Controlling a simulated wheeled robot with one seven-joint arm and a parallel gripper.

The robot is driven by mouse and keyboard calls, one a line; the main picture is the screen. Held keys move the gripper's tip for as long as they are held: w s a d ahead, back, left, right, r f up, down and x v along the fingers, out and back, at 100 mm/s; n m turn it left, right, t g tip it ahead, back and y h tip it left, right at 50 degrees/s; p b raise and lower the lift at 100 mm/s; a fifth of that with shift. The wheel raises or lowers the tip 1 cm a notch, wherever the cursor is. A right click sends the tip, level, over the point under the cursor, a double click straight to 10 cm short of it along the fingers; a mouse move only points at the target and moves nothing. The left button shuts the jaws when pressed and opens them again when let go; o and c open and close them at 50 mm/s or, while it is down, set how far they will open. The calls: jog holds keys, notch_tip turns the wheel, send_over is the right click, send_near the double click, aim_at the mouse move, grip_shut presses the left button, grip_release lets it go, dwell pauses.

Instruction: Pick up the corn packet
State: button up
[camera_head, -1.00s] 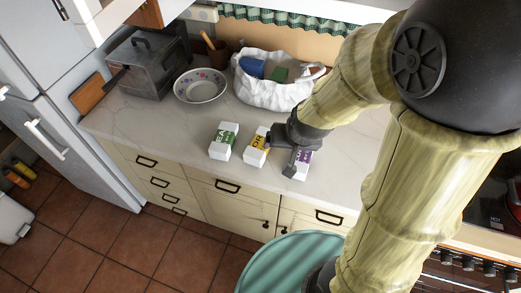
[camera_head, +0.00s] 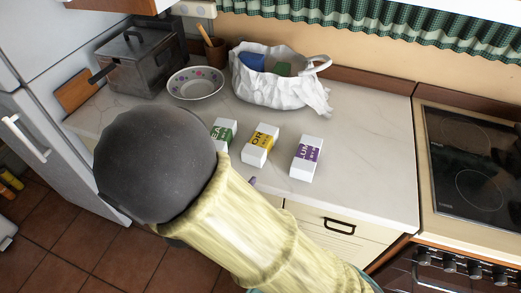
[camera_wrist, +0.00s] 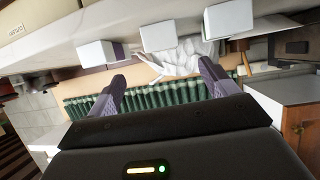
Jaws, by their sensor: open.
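The corn packet (camera_head: 261,145) is a white box with a yellow label, its lettering partly readable. It stands on the pale counter between the green-labelled packet and the purple-labelled packet. In the wrist view it is the middle white box (camera_wrist: 158,36), with its label not visible. My gripper (camera_wrist: 163,85) is open, with nothing between its two purple-grey fingers, apart from the packets. In the head view my arm hides most of it; only a small purple tip shows at the counter's front edge.
The green-labelled packet (camera_head: 225,131) is partly hidden by my arm; the purple-labelled packet (camera_head: 306,158) stands to the right. Behind are a white bag (camera_head: 270,91) with items, a bowl (camera_head: 195,84) and a metal pot (camera_head: 140,65). A stove (camera_head: 472,165) is at right. Counter right of the packets is clear.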

aim_at(252, 157)
jog(key=shift+w, duration=0.1)
jog(key=x, duration=1.1)
jog(key=shift+w+d+f, duration=0.1)
jog(key=shift+w+d, duration=0.15)
jog(key=shift+w, duration=0.15)
jog(key=shift+p+x, duration=0.4)
jog(key=shift+x, duration=2.3)
jog(key=shift+f, duration=0.15)
jog(key=c, duration=0.5)
jog(key=shift+a, duration=0.1)
jog(key=c, duration=0.8)
